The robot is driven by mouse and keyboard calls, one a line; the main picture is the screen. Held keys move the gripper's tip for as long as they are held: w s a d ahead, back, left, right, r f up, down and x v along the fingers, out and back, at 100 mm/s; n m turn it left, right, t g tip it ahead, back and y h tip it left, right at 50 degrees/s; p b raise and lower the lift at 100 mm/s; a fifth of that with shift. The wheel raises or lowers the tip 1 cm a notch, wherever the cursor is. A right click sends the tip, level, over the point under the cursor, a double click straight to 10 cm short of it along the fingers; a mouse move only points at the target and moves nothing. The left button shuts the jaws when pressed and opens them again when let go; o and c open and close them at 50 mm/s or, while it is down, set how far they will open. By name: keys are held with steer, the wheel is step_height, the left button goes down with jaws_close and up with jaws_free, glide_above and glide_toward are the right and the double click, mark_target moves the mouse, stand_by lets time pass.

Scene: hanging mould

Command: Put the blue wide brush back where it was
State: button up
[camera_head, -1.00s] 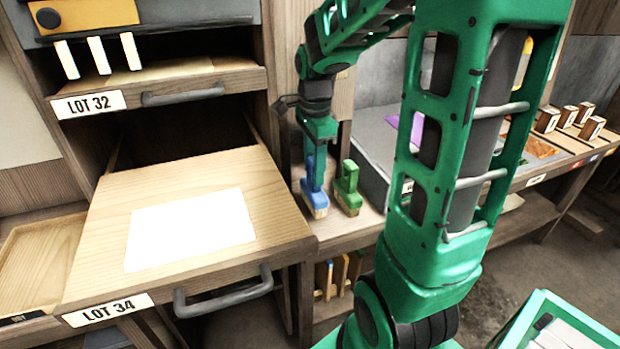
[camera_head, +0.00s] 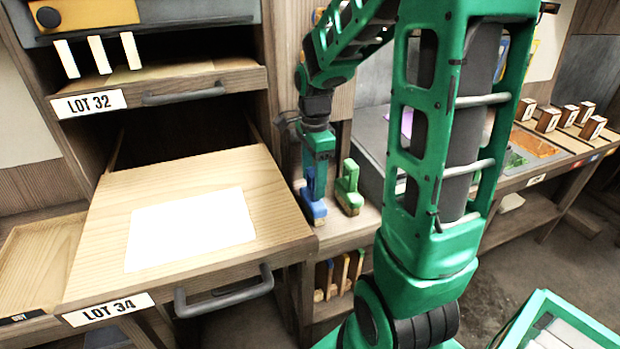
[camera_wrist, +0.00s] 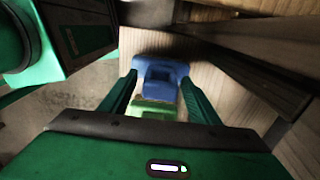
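The blue wide brush (camera_head: 313,208) stands at the left of the small wooden ledge, right of the open LOT 34 drawer. My gripper (camera_head: 318,178) is directly above it, pointing down, with its fingers at the brush's upper part. In the wrist view, the blue brush (camera_wrist: 160,72) lies between my two finger tips (camera_wrist: 160,84), which appear to press its sides. The fingers partly hide its handle in the head view. Whether its base touches the ledge is hard to tell.
A green brush (camera_head: 348,187) stands close to the right of the blue one. The open LOT 34 drawer (camera_head: 110,215) bears a white sheet (camera_head: 190,228). Several small brushes (camera_head: 340,275) stand on a lower shelf. A grey tray (camera_head: 371,135) is behind.

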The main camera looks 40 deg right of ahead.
steer(key=shift+r, duration=0.1)
step_height(320, 180, up, 7)
steer(key=shift+f, duration=0.15)
steer(key=shift+r, duration=0.25)
steer(key=shift+s+r, duration=0.15)
steer(key=shift+s, duration=0.05)
steer(key=s+f+n, duration=0.3)
steer(key=s+n, duration=1.1)
steer(key=s, duration=0.6)
steer(key=shift+s+a+f+n, duration=0.15)
steer(key=shift+s+a+n, duration=0.05)
steer(key=shift+a+n, duration=0.2)
